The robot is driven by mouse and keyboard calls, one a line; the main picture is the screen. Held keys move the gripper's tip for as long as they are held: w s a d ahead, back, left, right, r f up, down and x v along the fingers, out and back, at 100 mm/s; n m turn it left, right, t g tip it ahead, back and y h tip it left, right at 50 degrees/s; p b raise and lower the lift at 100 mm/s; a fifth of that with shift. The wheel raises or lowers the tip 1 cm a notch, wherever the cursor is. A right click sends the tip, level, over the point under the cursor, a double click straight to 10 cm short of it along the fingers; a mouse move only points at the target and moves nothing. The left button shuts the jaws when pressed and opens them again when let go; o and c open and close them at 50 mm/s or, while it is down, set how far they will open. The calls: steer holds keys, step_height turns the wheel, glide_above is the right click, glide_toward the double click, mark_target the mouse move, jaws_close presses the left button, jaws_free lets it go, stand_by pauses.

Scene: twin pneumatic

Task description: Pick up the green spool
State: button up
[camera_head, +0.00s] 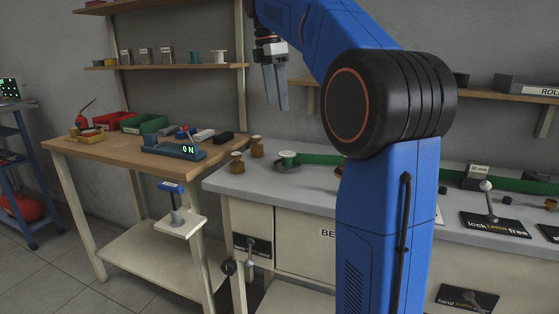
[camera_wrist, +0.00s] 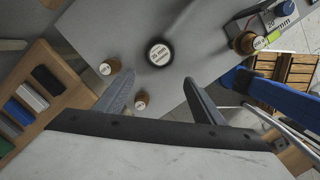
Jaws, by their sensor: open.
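On the upper wall shelf in the head view stands a small spool (camera_head: 219,56) with pale flanges and what looks like a greenish core. A darker spool (camera_head: 194,57) stands to its left. On the grey bench is a round piece (camera_head: 288,154) with a pale top and green rim, in or on a dark base; I cannot tell whether it is a spool. My gripper (camera_head: 277,108) points down in front of the wall, above the bench. In the wrist view its fingers (camera_wrist: 157,83) are apart with nothing between them. A dark round piece with a white label (camera_wrist: 159,54) lies beyond the fingertips.
Brown jars (camera_head: 237,164) stand on the grey bench's left end. A green band (camera_head: 320,159) runs along its back. My arm hides the bench's middle.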

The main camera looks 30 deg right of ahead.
glide_above(287, 154)
steer(key=a, duration=0.2)
steer(key=f, duration=1.2)
steer(key=shift+w+d, duration=0.25)
steer(key=f, duration=0.1)
steer(key=d+f, duration=0.1)
steer(key=f, duration=0.1)
steer(key=shift+s+d+f, duration=0.1)
steer(key=shift+f, duration=0.15)
steer(key=shift+d+f, duration=0.1)
steer(key=shift+f, duration=0.65)
steer(key=c, duration=1.1)
steer(key=shift+r, duration=0.15)
